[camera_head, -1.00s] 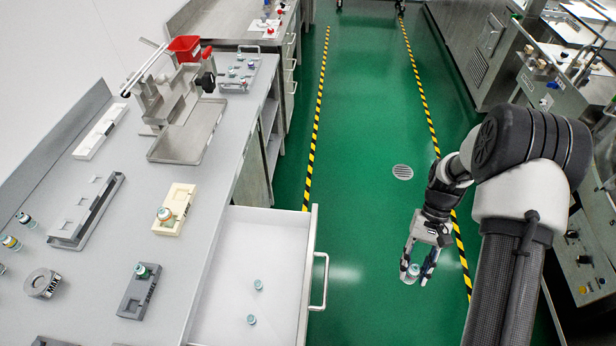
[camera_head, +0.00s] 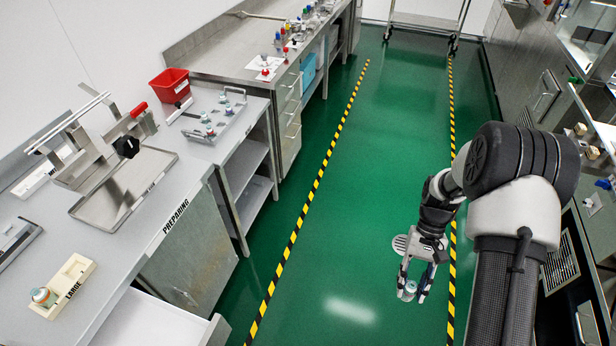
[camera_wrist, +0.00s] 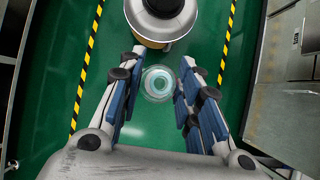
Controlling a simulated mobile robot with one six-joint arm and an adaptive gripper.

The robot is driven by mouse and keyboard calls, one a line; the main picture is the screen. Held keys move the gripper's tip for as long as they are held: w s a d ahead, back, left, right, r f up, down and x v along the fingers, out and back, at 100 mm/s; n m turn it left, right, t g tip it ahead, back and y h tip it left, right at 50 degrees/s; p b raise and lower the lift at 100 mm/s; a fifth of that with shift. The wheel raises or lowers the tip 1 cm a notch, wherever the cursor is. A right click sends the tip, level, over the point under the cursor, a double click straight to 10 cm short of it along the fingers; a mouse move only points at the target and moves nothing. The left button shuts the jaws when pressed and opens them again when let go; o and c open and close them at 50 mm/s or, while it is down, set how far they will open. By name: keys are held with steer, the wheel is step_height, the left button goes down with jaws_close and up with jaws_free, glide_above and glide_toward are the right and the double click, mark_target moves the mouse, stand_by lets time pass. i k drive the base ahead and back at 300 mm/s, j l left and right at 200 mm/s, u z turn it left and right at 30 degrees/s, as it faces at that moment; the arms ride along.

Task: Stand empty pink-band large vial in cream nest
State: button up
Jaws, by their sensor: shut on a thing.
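My gripper (camera_head: 413,296) hangs over the green floor at the right of the head view, shut on a small clear vial (camera_head: 409,288). The vial's round, clear end (camera_wrist: 158,83) shows between the blue-padded fingers in the wrist view; I cannot make out its band colour. The cream nest (camera_head: 77,272), marked LARGE, lies on the grey counter at the lower left, far from my gripper. A teal-topped vial (camera_head: 42,296) stands at the nest's near end; the other end looks empty.
A metal tray and stand (camera_head: 125,185), a red bin (camera_head: 169,84) and a grey rack with vials (camera_head: 212,122) are on the left counters. An open drawer (camera_head: 150,322) juts out below the nest. Equipment lines the right side.

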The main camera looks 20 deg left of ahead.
mark_target(78, 271)
steer(key=i+u, duration=0.2)
steer(key=u, duration=0.3)
steer(key=i+u, duration=0.25)
steer(key=u, duration=0.25)
steer(key=i+l+u, duration=0.1)
steer(key=u, duration=0.4)
steer(key=i+l+u, duration=0.25)
steer(key=u, duration=0.25)
steer(key=i+l+u, duration=0.1)
steer(key=i+u, duration=0.15)
steer(key=u, duration=0.25)
steer(key=i+l+u, duration=0.15)
steer(key=u, duration=0.3)
steer(key=i+l+u, duration=0.25)
steer(key=u, duration=0.25)
steer(key=i+l+u, duration=0.1)
steer(key=l+u, duration=0.35)
steer(key=i+j, duration=0.05)
steer(key=j, duration=0.1)
